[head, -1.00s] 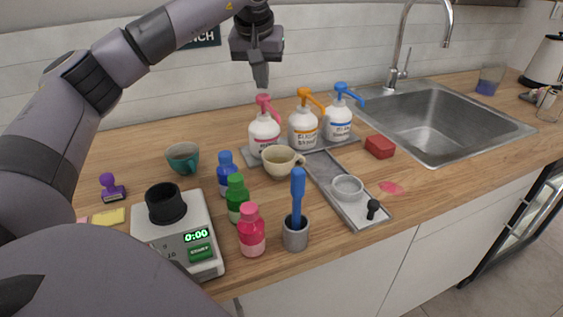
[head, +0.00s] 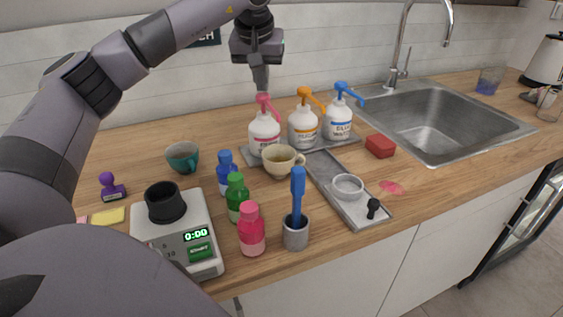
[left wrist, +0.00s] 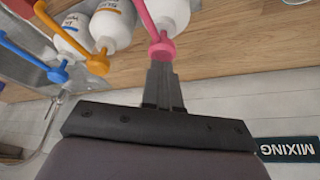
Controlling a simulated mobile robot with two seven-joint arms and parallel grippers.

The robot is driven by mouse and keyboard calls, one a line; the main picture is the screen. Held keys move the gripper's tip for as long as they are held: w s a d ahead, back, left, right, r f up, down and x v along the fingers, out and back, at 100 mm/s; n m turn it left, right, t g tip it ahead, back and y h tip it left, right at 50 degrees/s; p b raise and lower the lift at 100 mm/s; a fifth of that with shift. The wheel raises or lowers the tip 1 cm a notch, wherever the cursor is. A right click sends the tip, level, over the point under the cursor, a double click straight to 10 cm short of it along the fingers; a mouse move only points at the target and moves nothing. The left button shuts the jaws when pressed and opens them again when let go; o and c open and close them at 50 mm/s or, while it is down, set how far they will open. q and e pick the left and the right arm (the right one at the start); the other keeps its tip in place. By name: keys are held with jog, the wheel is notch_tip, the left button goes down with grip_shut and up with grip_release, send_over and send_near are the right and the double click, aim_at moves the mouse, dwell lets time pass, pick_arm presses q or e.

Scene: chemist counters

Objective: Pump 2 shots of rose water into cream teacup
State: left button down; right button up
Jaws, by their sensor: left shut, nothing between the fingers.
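The white pump bottle with a pink pump (head: 264,133) stands at the left end of the row; its label is too small to read. The cream teacup (head: 281,165) stands upright just in front of it, near the pink spout. My left gripper (head: 262,88) is shut and empty, pointing down directly above the pink pump head. In the left wrist view the shut fingertips (left wrist: 161,65) are at the pink pump head (left wrist: 161,49); I cannot tell whether they touch. My right gripper is not in view.
Orange-pump (head: 303,130) and blue-pump (head: 339,122) bottles stand to the right on a grey tray (head: 345,148). A teal cup (head: 183,159), small bottles, a scale (head: 201,252) and a blue-handled tool (head: 298,195) stand nearby. The sink (head: 432,125) lies right.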

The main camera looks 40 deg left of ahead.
pick_arm(q)
jog(key=shift+s+f+b, duration=0.1)
jog(key=shift+f+b, duration=0.25)
jog(key=shift+f, duration=0.75)
jog(key=shift+r+p, duration=1.35)
jog(key=shift+p, duration=0.2)
jog(key=shift+f, duration=0.15)
